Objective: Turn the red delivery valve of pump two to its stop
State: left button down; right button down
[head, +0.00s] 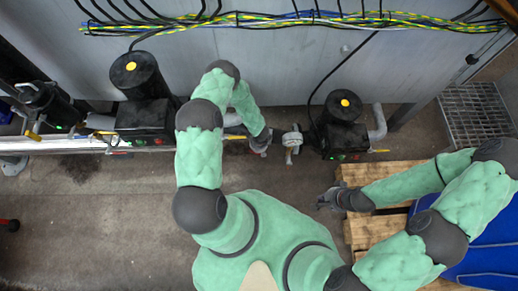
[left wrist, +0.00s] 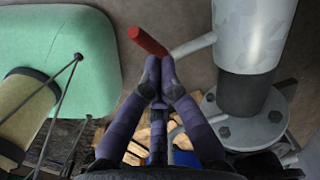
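A red valve handle (left wrist: 147,41) on a thin grey stem shows in the left wrist view, beside a thick grey pipe. My left gripper (left wrist: 160,66) has its fingertips together at the handle's lower end; I see nothing clearly held between them. In the head view my left gripper (head: 262,146) is low between two dark pumps, the left one (head: 141,112) and the right one (head: 343,130). The red handle is not seen there. I cannot tell which is pump two. My right gripper (head: 323,200) is open and empty, beside the wooden pallet.
A grey pipe fitting (head: 292,141) stands between the pumps. A pallet (head: 360,233) and a blue container (head: 490,250) are at the right. A bolted flange (left wrist: 247,128) is close to my left fingers. A floor grate (head: 476,108) lies back right.

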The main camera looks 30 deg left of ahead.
pick_arm(q)
jog(key=shift+s+a+f+b, duration=0.45)
jog(key=shift+a+b, duration=0.3)
jog(key=shift+b, duration=0.2)
